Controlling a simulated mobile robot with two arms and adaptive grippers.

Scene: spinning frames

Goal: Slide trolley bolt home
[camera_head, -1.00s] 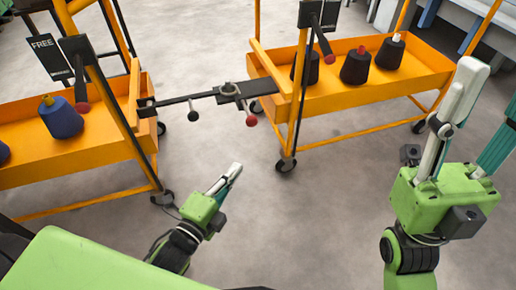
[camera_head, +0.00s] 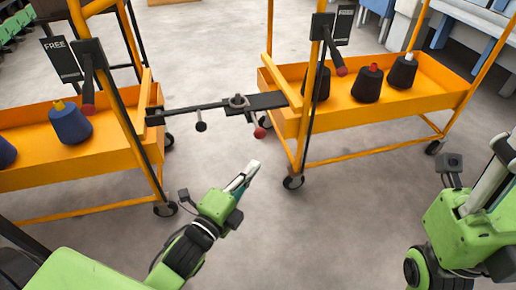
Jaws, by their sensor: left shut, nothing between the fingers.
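A dark coupling bar (camera_head: 190,109) spans the gap between the left orange trolley (camera_head: 100,157) and the right orange trolley (camera_head: 400,113). A black knob (camera_head: 201,127) hangs below it, and a grey ring-like fitting (camera_head: 238,101) sits on its wider plate (camera_head: 268,101). A red ball (camera_head: 260,132) hangs below the plate. Which part is the bolt, I cannot tell. My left gripper (camera_head: 252,170) is shut and empty, below the red ball and apart from the bar. My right gripper (camera_head: 498,165) is at the right edge, partly cut off; its finger opening is unclear.
The left trolley carries a FREE sign (camera_head: 60,59) and a blue cone spool (camera_head: 70,122). The right trolley holds dark cone spools, one with a red top (camera_head: 367,84). Red-tipped levers hang on both trolleys' posts. The grey floor (camera_head: 330,230) between my arms is clear.

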